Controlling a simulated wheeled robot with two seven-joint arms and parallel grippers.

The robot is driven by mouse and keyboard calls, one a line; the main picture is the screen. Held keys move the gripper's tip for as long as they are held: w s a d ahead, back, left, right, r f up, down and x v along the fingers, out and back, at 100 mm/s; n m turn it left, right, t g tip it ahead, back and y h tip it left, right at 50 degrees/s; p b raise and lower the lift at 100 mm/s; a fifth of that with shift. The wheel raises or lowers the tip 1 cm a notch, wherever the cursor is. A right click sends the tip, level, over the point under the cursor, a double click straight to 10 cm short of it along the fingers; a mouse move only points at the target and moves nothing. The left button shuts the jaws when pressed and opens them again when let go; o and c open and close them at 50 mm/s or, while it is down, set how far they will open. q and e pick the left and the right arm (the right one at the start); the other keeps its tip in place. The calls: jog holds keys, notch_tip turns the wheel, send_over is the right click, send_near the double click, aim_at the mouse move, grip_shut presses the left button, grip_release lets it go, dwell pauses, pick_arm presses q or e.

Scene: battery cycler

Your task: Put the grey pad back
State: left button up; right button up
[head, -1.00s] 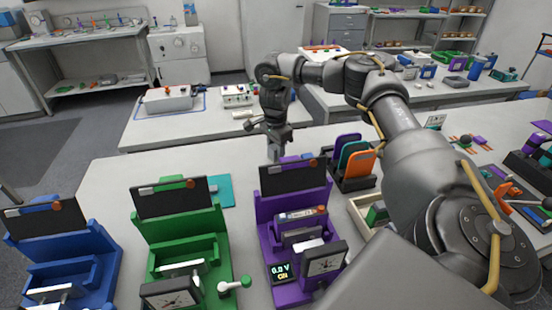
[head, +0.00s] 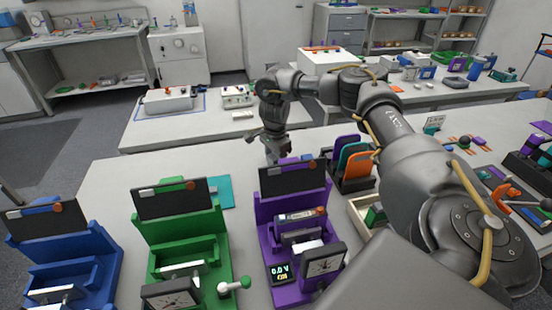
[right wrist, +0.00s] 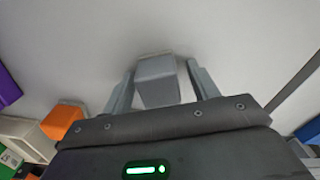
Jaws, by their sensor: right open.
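My right gripper (head: 274,156) is over the white table behind the purple station (head: 262,207). In the right wrist view its fingers (right wrist: 160,82) are open on both sides of a grey block (right wrist: 156,80), with a gap at each side. The block looks like the grey pad, but I cannot tell for certain. Whether it rests on the table is unclear. It cannot be made out in the head view. My left gripper is not in view.
A rack holding purple, teal and orange pads (head: 357,165) stands right of the gripper. A green station (head: 180,250) and a blue station (head: 60,260) stand to the left. A teal sheet (head: 221,192) lies behind the green one. Table left of the gripper is clear.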

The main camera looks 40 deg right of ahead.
aim_at(275, 156)
jog(key=shift+r, duration=0.15)
notch_tip(275, 156, up, 12)
jog(key=p, duration=0.1)
dwell(0.4)
jog(key=shift+r, duration=0.1)
dwell(0.3)
